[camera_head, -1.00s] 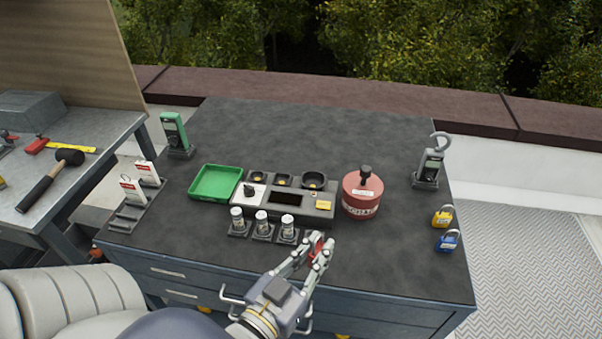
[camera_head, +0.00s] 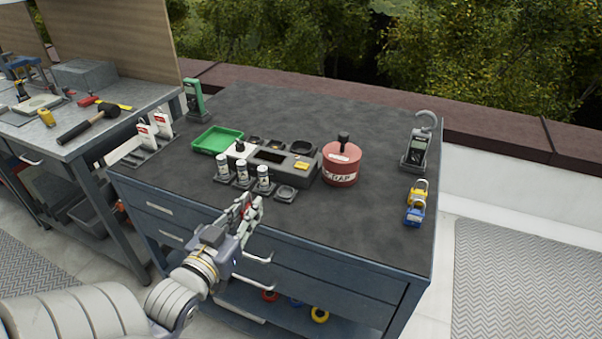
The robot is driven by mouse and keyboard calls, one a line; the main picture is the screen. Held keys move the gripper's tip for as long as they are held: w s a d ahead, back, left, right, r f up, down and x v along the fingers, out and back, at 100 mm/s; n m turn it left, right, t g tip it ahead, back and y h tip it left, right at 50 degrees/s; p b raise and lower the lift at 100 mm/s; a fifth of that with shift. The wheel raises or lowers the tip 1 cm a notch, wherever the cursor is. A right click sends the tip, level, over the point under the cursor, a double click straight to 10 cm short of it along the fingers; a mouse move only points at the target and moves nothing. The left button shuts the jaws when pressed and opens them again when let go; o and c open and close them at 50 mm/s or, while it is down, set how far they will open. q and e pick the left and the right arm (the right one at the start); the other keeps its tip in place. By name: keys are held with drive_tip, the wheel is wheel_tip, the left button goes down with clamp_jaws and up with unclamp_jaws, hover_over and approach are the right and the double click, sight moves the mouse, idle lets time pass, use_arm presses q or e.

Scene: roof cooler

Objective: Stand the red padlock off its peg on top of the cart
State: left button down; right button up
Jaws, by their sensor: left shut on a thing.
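My left gripper (camera_head: 247,207) is shut on a small red thing (camera_head: 246,211), which looks like the red padlock. The fingers cover most of it, so its shackle and tilt cannot be told. The gripper is at the front edge of the dark cart top (camera_head: 330,222), just in front of the white-capped bottles. I cannot tell whether the red thing touches the top. My right gripper is not in view.
Bottles (camera_head: 242,174), an empty square holder (camera_head: 286,194), a grey console (camera_head: 300,174) and a red canister (camera_head: 341,163) stand behind the gripper. A yellow padlock (camera_head: 417,193) and a blue padlock (camera_head: 414,214) are at the right edge. The front right top is clear.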

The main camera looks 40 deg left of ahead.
use_arm(q)
drive_tip(key=p, duration=0.1)
hover_over(309, 214)
drive_tip(key=shift+a+f, duration=0.15)
drive_tip(key=shift+f, duration=0.4)
drive_tip(key=shift+w+f, duration=0.15)
wheel_tip(309, 214, down, 3)
drive_tip(key=shift+f, duration=0.35)
drive_tip(key=c, duration=1.6)
unclamp_jaws()
drive_tip(key=shift+o, duration=0.2)
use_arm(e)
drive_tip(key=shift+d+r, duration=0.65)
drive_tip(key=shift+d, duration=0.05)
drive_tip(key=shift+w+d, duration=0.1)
use_arm(q)
drive_tip(key=shift+r, duration=0.2)
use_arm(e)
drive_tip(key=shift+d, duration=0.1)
